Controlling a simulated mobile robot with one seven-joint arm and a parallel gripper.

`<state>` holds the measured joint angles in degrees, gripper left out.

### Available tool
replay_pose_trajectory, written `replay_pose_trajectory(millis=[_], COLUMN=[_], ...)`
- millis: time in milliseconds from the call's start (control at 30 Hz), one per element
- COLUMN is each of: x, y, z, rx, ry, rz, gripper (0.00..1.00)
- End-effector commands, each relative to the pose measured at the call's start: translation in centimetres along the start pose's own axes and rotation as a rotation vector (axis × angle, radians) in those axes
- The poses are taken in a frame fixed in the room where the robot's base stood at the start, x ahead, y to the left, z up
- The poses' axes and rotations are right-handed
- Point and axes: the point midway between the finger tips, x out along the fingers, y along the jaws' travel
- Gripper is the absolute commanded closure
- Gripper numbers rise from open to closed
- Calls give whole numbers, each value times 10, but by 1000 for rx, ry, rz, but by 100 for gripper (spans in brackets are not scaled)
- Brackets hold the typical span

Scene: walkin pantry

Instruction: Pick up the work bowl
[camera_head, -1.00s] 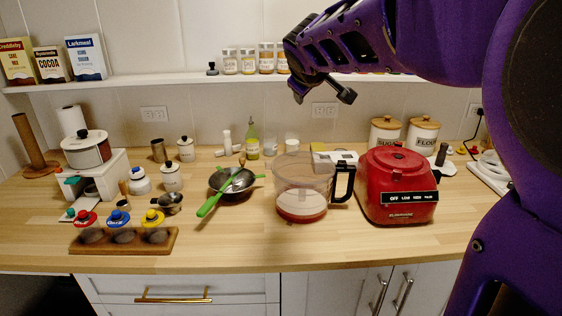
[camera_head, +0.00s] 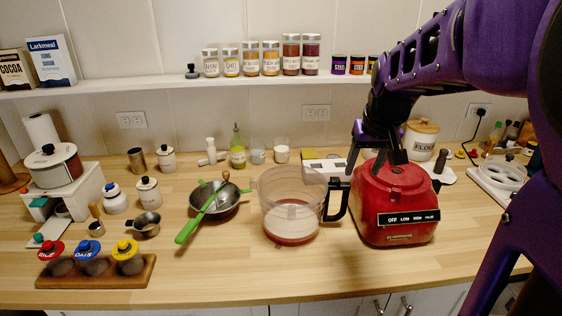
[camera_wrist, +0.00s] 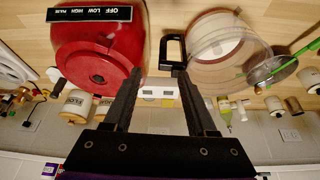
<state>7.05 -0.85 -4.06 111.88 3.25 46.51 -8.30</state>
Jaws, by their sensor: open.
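The work bowl (camera_head: 290,205) is a clear, round container with a black handle (camera_head: 337,200) on its right side. It stands upright on the wooden counter, left of the red processor base (camera_head: 395,210). My gripper (camera_head: 376,166) is open and empty, above and behind the gap between handle and base, partly in front of the base. In the wrist view, which is upside down, the bowl (camera_wrist: 225,45) is right of the fingers and its handle (camera_wrist: 173,52) shows just beyond the fingertips. The gripper touches neither visibly.
A wooden tray (camera_head: 95,275) holds several colored-lid jars. A shelf (camera_head: 150,82) with jars runs above. The counter front is clear.

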Motion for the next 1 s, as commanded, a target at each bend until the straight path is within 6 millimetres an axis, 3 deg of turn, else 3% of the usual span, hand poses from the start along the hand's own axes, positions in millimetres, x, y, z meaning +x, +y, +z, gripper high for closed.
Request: replay_pose_trajectory(millis=[167,500,867,1000], x=[26,99,131,153], y=[0,0,-3,-8], z=[3,2,0,-1], rx=[4,2,2,1], ry=[-9,-8,-4,-6], rz=[-3,-2,-1,-2], gripper=[43,43,43,43])
